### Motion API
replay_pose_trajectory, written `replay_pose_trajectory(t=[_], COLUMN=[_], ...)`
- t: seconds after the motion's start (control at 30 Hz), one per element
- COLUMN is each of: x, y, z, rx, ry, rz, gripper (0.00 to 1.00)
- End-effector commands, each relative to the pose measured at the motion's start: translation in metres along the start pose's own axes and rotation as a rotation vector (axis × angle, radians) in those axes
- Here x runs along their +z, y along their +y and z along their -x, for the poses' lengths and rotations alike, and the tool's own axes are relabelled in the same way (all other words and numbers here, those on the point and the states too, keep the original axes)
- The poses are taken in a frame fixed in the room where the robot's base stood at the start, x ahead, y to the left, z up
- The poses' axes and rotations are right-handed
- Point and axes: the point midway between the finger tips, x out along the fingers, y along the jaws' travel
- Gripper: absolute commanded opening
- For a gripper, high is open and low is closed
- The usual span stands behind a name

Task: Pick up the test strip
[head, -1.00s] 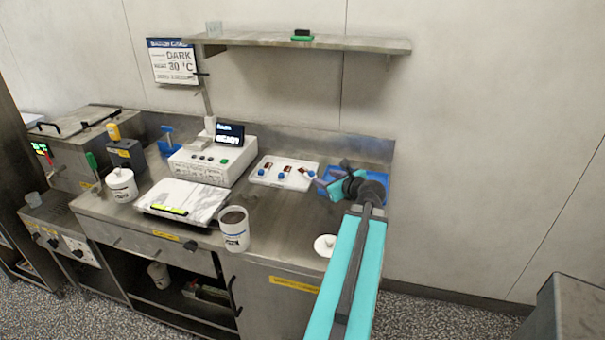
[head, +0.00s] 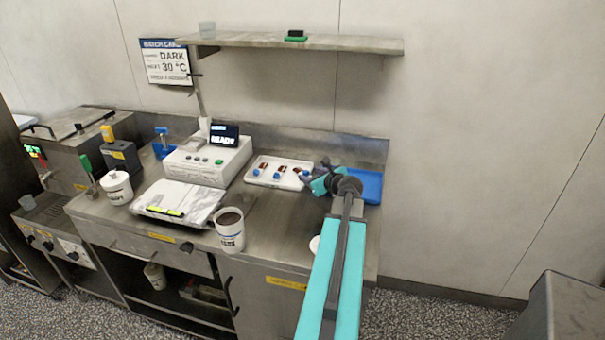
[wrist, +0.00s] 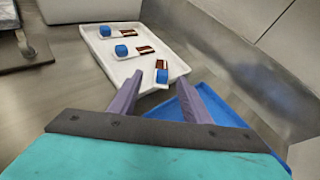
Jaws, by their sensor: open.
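Several test strips lie on a white tray (head: 251,181); each has a blue block at one end and a dark brown patch at the other. In the wrist view the nearest test strip (wrist: 151,83) lies close to my gripper, with another strip (wrist: 134,50) and a third (wrist: 113,31) farther off. My gripper (wrist: 147,88) is open and empty, its purple fingers spread above the tray's near corner. In the head view my gripper (head: 312,181) hovers at the tray's right end and partly hides the rightmost strip.
A blue tray (head: 368,187) lies right of the white tray, partly under my gripper. A white instrument (head: 208,163) reading READY stands to the left. A white tub of dark contents (head: 229,236) stands near the counter's front edge. A wall shelf (head: 350,43) hangs above.

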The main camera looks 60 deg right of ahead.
Motion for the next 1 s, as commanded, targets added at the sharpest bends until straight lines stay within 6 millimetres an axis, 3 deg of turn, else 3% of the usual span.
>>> replay_pose_trajectory(t=[0.2, 0.67, 1.0], x=[0.0, 0.001, 0.002], y=[0.0, 0.001, -0.004], z=[-0.015, -0.018, -0.044], rx=[0.002, 0.002, 0.004], ry=[0.0, 0.0, 0.001], rz=[0.0, 0.0, 0.001], gripper=[0.44, 0.44, 0.44])
